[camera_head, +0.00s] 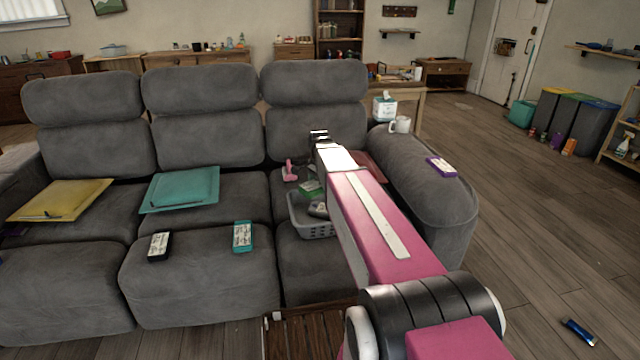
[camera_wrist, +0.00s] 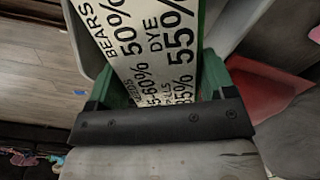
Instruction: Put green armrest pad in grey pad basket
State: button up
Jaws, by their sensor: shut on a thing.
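The green armrest pad (camera_wrist: 213,82) has a large white label with black print and fills the middle of the wrist view. My gripper (camera_wrist: 160,118) is shut on it. The grey pad basket (camera_head: 313,231) stands on the right sofa seat in the head view. Its pale walls (camera_wrist: 243,22) show on both sides of the pad in the wrist view. A green patch with a label, likely the pad (camera_head: 308,187), shows at the basket's back rim. My gripper is at the basket, partly hidden by my arm. I cannot tell how deep the pad sits.
A pink object (camera_head: 290,172) lies behind the basket, and a red flat thing (camera_wrist: 268,88) lies beside it. A purple pad (camera_head: 441,166), a mug (camera_head: 400,125) and a tissue box (camera_head: 384,108) are on the right armrest side. Teal (camera_head: 242,237) and black (camera_head: 159,247) pads lie on the middle seat.

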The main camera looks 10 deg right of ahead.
jog(key=shift+f, duration=2.8)
jog(key=o, duration=0.9)
